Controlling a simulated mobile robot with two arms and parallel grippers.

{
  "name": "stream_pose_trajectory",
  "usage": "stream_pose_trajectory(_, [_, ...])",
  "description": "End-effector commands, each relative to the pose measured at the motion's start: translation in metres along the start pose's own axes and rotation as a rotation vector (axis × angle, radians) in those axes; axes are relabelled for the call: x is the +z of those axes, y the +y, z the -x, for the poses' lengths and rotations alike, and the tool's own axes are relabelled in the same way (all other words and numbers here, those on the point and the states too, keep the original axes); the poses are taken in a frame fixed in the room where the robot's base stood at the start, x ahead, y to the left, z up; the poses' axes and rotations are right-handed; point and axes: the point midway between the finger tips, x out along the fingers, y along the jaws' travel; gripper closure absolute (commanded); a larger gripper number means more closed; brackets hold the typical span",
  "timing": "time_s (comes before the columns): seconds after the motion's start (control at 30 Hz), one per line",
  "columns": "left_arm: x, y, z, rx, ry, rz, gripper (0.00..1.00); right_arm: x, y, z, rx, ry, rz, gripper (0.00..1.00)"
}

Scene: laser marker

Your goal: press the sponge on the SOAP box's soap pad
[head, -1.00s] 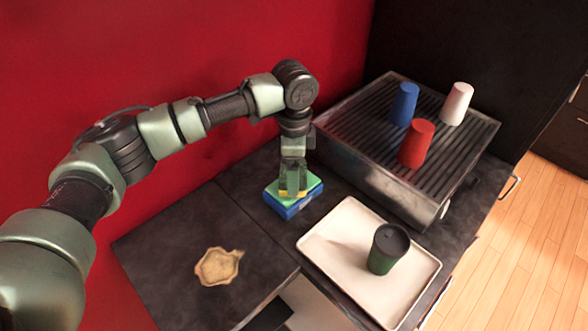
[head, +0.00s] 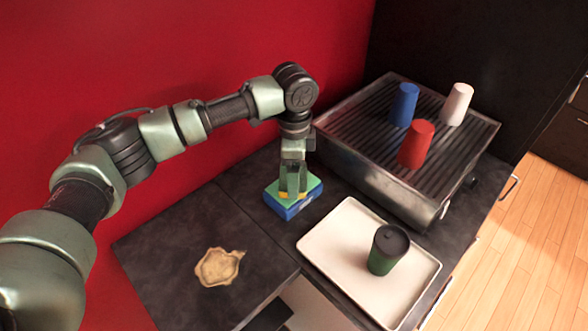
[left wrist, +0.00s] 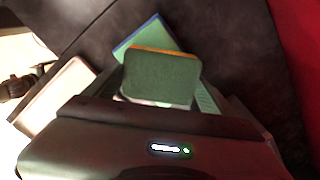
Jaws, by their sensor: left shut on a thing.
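The SOAP box is a low blue box (head: 291,209) with a green pad (head: 313,186) on top, standing on the dark counter against the grill's left side. My left gripper (head: 292,190) points down over it and is shut on the sponge. In the left wrist view the sponge (left wrist: 160,78) has a dark green face and an orange edge. Behind it the box's blue edge and green top (left wrist: 150,35) show. The sponge is at the pad, but its underside is hidden, so I cannot tell how firmly they touch. My right gripper is not in view.
A cream tray (head: 340,222) with a dark-lidded green cup (head: 386,250) is to the right. Behind it is a ribbed grill (head: 365,125) with blue, red and white cups. A tan splat-shaped piece (head: 219,267) lies at front left. The red wall is close behind.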

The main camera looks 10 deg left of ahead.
Motion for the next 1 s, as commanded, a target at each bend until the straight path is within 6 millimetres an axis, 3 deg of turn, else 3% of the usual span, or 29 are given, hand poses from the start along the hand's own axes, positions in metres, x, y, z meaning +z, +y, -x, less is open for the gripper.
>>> stream_pose_trajectory(1.0, [0.000, 0.000, -0.013, 0.000, 0.000, 0.000, 0.47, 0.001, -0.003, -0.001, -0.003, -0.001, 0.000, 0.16])
